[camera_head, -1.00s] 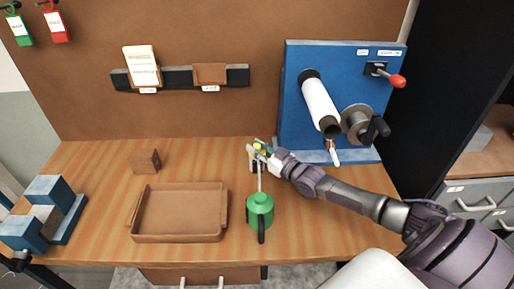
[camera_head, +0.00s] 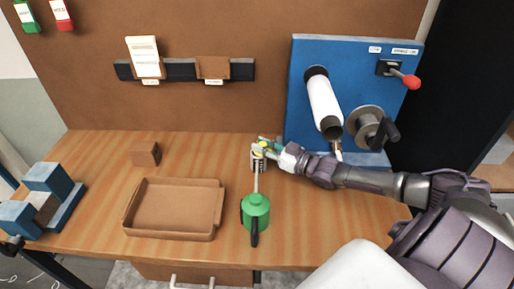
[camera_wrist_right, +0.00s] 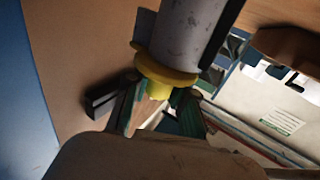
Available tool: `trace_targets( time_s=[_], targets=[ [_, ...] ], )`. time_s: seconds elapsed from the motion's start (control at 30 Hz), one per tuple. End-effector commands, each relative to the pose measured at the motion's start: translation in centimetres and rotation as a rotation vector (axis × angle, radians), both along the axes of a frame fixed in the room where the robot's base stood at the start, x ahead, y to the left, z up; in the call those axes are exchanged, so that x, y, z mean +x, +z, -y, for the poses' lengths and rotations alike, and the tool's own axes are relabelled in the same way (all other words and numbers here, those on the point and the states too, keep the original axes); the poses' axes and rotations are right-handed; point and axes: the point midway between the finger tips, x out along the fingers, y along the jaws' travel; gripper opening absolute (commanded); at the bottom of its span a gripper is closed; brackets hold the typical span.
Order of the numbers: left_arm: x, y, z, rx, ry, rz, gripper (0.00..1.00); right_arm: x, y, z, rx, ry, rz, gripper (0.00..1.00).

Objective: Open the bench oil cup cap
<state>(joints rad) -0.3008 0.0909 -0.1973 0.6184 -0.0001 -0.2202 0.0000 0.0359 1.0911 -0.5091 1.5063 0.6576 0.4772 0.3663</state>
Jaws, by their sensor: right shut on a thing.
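The bench oil cup (camera_head: 257,163) is a small pale cylinder standing on the bench just behind the green oil can, partly covered by my right gripper. Its yellow cap (camera_wrist_right: 166,78) shows in the right wrist view against the end of the grey cylindrical cup body (camera_wrist_right: 188,32). My right gripper (camera_head: 264,148) comes in from the right at the top of the cup. In the right wrist view, its green-sided fingers (camera_wrist_right: 157,103) are shut on the yellow cap. I cannot make out a gap between cap and body. My left gripper is not in view.
A green oil can (camera_head: 256,213) with a long spout stands close in front of the cup. A brown tray (camera_head: 170,232) lies to the left, with a brown block (camera_head: 145,154) behind it. A blue panel (camera_head: 310,60) with a roller and crank rises behind my right arm.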

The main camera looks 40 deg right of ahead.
Motion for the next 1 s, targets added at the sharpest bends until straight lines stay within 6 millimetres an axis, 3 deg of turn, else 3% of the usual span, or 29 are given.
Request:
trace_targets(
  time_s=[0.2,0.23,0.4,0.57,0.77,1.0],
  targets=[
    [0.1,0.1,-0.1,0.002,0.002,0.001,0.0,0.0,0.1,-0.1,0.004,0.0,0.001,0.0],
    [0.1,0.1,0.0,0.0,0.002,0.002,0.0,0.0,0.1,-0.1,0.004,0.0,0.001,0.28],
    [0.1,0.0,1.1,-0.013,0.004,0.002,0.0,0.0,0.0,-0.1,0.004,0.0,0.001,0.51],
    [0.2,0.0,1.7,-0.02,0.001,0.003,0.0,0.0,0.0,-0.1,0.004,0.0,0.001,0.51],
    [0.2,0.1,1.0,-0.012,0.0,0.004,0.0,-0.4,-0.1,0.1,0.003,-0.001,-0.002,0.51],
    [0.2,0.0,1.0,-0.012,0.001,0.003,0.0,-3.4,-0.2,1.2,0.002,0.0,-0.007,0.51]
  ],
)
